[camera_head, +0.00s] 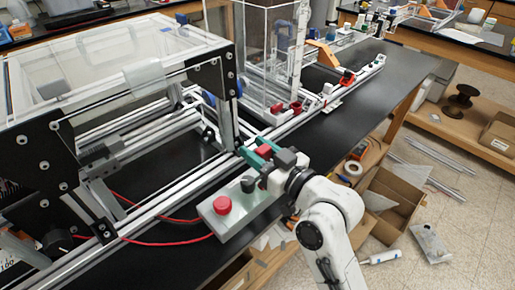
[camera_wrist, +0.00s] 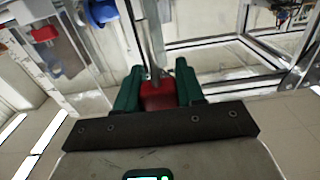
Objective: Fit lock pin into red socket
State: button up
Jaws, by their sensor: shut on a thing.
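My gripper (camera_head: 258,154) is over the near rail of the extrusion frame, above the black bench. Its green fingers are shut on a red piece (camera_head: 264,151), likely the lock pin. In the wrist view, the red piece (camera_wrist: 158,95) sits between the fingers, and a thin grey upright shows just beyond it. I cannot tell whether that upright belongs to the piece or to the frame behind. Small red parts (camera_head: 277,107) stand farther along the rail beside the clear enclosure. I cannot tell which of them is the red socket. The held piece's far end is hidden.
A pale control box with a red button (camera_head: 222,204) is at the bench's front edge, close to my arm. A red cable (camera_head: 140,240) runs left from it. The large clear-topped frame (camera_head: 110,70) fills the left. The black bench top (camera_head: 350,112) is clear at right.

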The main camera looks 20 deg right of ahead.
jog(key=shift+f+b, duration=0.8)
jog(key=shift+f, duration=0.5)
jog(key=shift+f+b, duration=1.25)
dwell(1.0)
jog(key=o, duration=1.1)
jog(key=b+v, duration=0.2)
jog(key=v, duration=0.8)
jog(key=shift+s+d+r, duration=0.1)
jog(key=shift+s+d, duration=0.05)
jog(key=shift+s, duration=0.25)
